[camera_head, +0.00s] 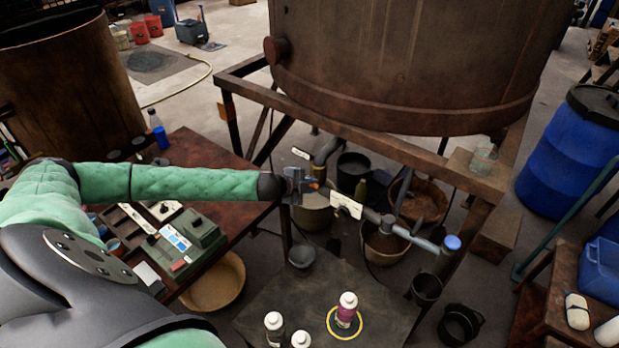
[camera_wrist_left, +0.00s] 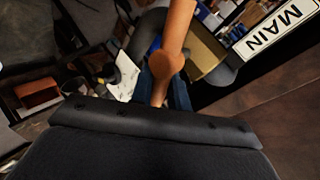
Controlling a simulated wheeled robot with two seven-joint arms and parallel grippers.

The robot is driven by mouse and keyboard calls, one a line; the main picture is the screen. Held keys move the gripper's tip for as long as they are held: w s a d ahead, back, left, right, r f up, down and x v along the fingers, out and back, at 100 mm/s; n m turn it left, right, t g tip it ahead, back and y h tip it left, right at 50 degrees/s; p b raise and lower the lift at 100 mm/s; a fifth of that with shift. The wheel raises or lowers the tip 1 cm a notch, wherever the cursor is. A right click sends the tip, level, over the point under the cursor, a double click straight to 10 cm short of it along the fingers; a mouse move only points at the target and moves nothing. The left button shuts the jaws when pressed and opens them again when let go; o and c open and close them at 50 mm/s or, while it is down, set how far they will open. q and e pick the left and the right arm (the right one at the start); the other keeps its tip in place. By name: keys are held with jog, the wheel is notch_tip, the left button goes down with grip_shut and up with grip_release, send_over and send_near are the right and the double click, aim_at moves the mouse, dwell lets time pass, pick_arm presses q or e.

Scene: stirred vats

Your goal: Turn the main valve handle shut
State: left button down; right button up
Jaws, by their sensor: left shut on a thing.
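The main valve handle is an orange lever. In the left wrist view the handle (camera_wrist_left: 176,32) runs from the top edge down to a round knob and on between my fingers. A white sign reading MAIN (camera_wrist_left: 276,32) stands to its right. In the head view only a small orange bit of the handle (camera_head: 314,184) shows beside my left gripper (camera_head: 304,187). My left gripper is shut on the handle; the wrist view shows its jaws (camera_wrist_left: 162,94) around the lower end. The rest of the handle is hidden by the gripper. My right gripper is not in view.
A large rusty vat (camera_head: 400,60) stands on a frame above and behind. A pipe (camera_head: 405,232) with a blue cap runs right from the gripper. A dark table (camera_head: 270,310) with bottles is in front; a workbench (camera_head: 200,150) is at left. Buckets stand below the vat.

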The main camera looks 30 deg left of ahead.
pick_arm(q)
jog(key=shift+d+f+m+y+p, duration=0.15)
jog(key=shift+m+y+p, duration=0.3)
jog(key=shift+m+y, duration=0.25)
jog(key=shift+f+m+y+p, duration=0.35)
jog(key=shift+m+y, duration=0.25)
jog(key=shift+y, duration=0.2)
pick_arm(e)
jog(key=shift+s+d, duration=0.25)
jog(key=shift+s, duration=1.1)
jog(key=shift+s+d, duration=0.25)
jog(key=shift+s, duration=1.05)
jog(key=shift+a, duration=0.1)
pick_arm(q)
jog(key=c, duration=1.4)
grip_release()
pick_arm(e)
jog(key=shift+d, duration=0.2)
pick_arm(q)
jog(key=shift+s, duration=0.1)
